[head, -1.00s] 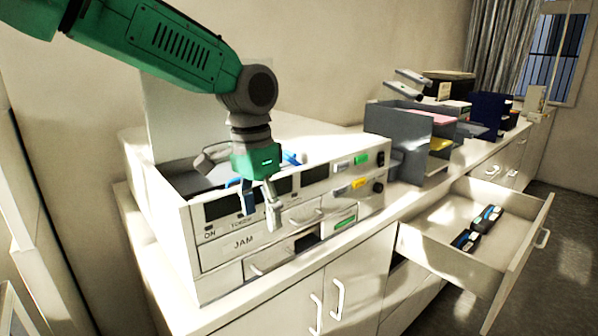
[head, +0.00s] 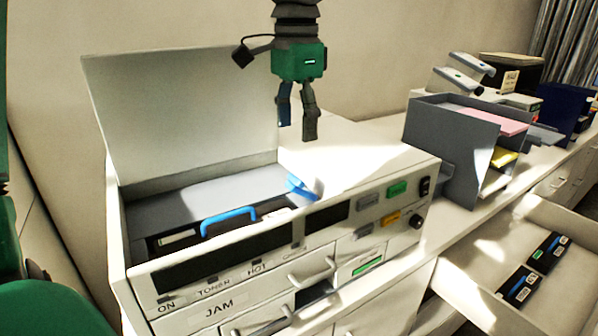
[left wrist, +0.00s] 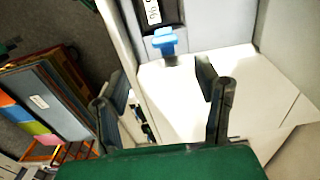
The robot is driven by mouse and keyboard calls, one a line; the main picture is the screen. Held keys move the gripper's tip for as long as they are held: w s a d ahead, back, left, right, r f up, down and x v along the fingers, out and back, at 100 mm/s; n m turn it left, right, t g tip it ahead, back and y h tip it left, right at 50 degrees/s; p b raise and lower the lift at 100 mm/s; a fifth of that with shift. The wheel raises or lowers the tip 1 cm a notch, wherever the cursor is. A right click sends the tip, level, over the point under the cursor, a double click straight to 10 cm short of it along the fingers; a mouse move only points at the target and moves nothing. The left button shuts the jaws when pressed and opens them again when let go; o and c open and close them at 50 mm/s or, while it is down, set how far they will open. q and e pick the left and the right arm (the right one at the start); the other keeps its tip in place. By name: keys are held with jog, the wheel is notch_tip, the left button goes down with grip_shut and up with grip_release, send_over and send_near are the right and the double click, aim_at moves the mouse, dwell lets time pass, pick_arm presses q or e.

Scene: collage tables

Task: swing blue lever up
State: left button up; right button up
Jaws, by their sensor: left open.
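The blue lever (head: 301,187) sits at the right end of the open top bay of the white copier (head: 385,165). A blue piece at the bay's edge, seemingly this lever, shows in the left wrist view (left wrist: 163,40). A separate blue loop handle (head: 228,217) stands inside the bay, on a dark cartridge. My left gripper (head: 297,122) is open and empty, pointing down above and behind the lever, apart from it. Its two fingers also show in the left wrist view (left wrist: 160,88), spread over the white copier top. My right gripper is out of view.
The copier's lid (head: 185,115) stands upright behind the bay. A grey paper organiser (head: 450,145) stands to the right. An open drawer (head: 480,275) holding dark cartridges (head: 533,268) juts out at lower right. The copier top right of the bay is clear.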

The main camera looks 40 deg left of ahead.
aim_at(294, 176)
pick_arm(q)
jog(key=f, duration=0.3)
jog(key=a+f, duration=0.1)
jog(key=f, duration=0.3)
jog(key=a+f, duration=0.1)
jog(key=f, duration=0.2)
jog(key=shift+w+a+f+p, duration=0.2)
jog(key=shift+w+a+p, duration=0.05)
jog(key=shift+w+p, duration=0.1)
jog(key=shift+s+a+f, duration=0.1)
jog(key=shift+a, duration=0.05)
jog(key=shift+d, duration=0.3)
jog(key=d, duration=0.2)
jog(key=shift+w+d+r, duration=0.25)
jog(key=shift+w+d, duration=0.1)
jog(key=c, duration=0.8)
jog(key=shift+c, duration=1.2)
jog(key=shift+s+a+f, duration=0.15)
jog(key=shift+a+f, duration=0.05)
jog(key=shift+a, duration=0.65)
jog(key=shift+c, duration=0.5)
jog(key=shift+d+r, duration=0.1)
jog(key=shift+d, duration=0.25)
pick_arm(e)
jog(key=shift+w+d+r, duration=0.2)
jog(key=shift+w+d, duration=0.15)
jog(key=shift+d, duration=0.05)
